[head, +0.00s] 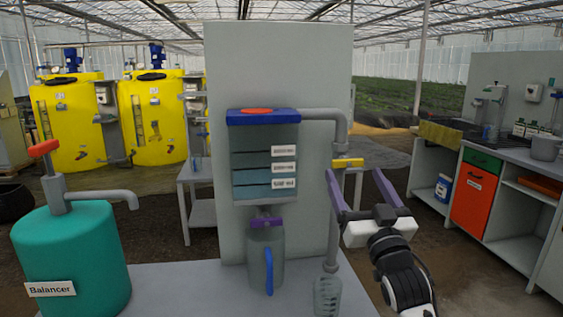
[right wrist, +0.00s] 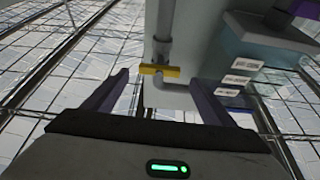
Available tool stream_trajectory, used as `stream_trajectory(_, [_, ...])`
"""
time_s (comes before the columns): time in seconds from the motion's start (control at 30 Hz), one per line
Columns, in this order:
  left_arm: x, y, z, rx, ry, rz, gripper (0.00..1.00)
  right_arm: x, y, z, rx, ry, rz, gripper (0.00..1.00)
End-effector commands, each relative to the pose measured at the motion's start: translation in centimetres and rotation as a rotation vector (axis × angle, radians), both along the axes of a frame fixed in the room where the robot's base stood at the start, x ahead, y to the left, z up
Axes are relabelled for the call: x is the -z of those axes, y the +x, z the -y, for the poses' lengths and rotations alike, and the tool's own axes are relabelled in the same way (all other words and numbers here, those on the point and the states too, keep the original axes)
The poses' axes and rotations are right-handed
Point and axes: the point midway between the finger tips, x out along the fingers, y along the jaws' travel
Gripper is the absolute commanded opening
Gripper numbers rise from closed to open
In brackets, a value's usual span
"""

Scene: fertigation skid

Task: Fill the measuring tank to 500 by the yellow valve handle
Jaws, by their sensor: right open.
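The measuring tank (head: 234,160) has a blue lid and three white labels. The lowest label appears to read 500 ml; the upper ones are too small to read. The lower part looks bluish, but I cannot tell the exact liquid level. The yellow valve handle (head: 348,163) lies crosswise on the grey pipe right of the tank. In the right wrist view, the yellow handle (right wrist: 159,70) shows between the finger ends. My right gripper (head: 354,172) is open, its fingers pointing toward the handle without gripping it. My left gripper is out of view.
A purple handle (head: 266,222) sits under the tank, above a jug with a blue handle (head: 268,270). A clear beaker (head: 327,297) stands below the pipe. A teal Balancer drum (head: 72,255) with a red-topped pump stands at left. A workbench (head: 500,163) is at right.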

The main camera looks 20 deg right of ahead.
Motion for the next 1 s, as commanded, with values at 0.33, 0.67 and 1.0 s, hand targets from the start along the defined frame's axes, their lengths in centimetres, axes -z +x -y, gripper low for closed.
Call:
stream_trajectory(0.33, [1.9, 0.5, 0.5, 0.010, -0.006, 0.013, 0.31, -0.1, 0.7, 0.4, 0.005, -0.036, -0.004, 0.78])
stream_trajectory(0.67, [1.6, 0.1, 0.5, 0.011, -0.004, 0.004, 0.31, -2.4, 6.0, 1.7, 0.006, -0.035, -0.003, 0.78])
stream_trajectory(1.0, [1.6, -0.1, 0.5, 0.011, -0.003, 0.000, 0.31, -3.5, 9.1, 2.3, 0.005, -0.035, -0.005, 0.78])
